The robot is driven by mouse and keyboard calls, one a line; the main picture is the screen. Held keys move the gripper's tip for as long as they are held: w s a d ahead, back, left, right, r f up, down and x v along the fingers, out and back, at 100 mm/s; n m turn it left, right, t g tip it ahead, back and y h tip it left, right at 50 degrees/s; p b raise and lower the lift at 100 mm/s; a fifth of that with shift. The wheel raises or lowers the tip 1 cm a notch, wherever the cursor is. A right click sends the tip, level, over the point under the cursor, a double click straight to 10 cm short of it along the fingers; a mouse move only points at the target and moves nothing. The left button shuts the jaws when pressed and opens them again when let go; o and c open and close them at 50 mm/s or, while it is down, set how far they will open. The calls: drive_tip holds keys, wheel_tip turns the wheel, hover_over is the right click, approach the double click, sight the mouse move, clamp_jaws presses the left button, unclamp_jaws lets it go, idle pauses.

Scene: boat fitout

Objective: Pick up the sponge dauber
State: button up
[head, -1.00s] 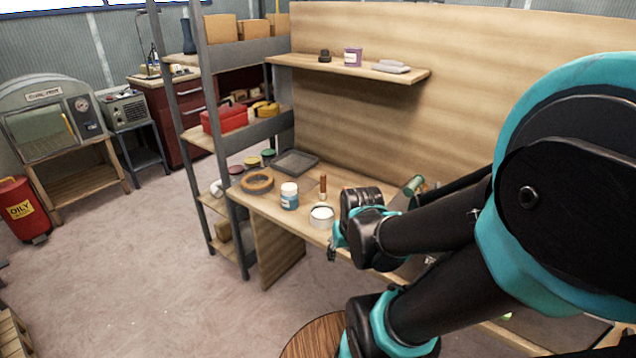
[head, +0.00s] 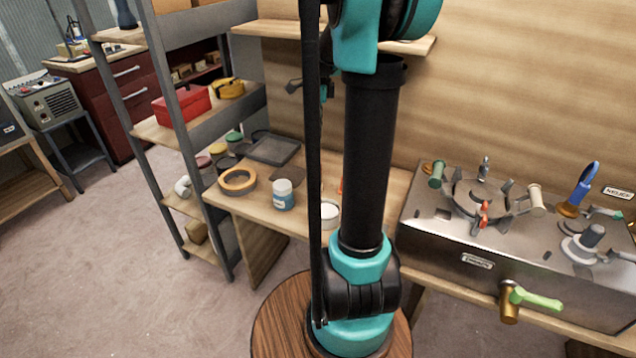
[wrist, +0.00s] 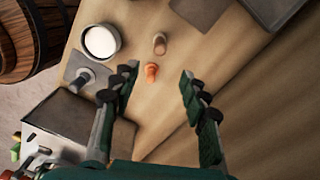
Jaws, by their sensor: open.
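In the wrist view, my gripper (wrist: 158,73) is open and empty, its two fingers apart above the wooden bench. A small orange piece (wrist: 151,71) shows between the fingertips, below them. A small tan cylinder (wrist: 160,42) stands just beyond it. One of these, or both together, looks like the sponge dauber; I cannot tell whether they are one thing. In the head view, only an orange sliver (head: 341,186) shows beside my arm, which hides the rest.
A white-topped round pot (wrist: 101,41) stands left of the tan cylinder. A blue-and-white jar (head: 284,194), a tape ring (head: 238,188) and a dark tray (head: 274,141) are farther left on the bench (head: 262,222). A grey engine box (head: 425,232) with fittings stands to the right.

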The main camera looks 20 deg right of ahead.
sight(318, 173)
wheel_tip(318, 173, down, 17)
drive_tip(key=shift+d, duration=0.15)
idle(0.5)
clamp_jaws()
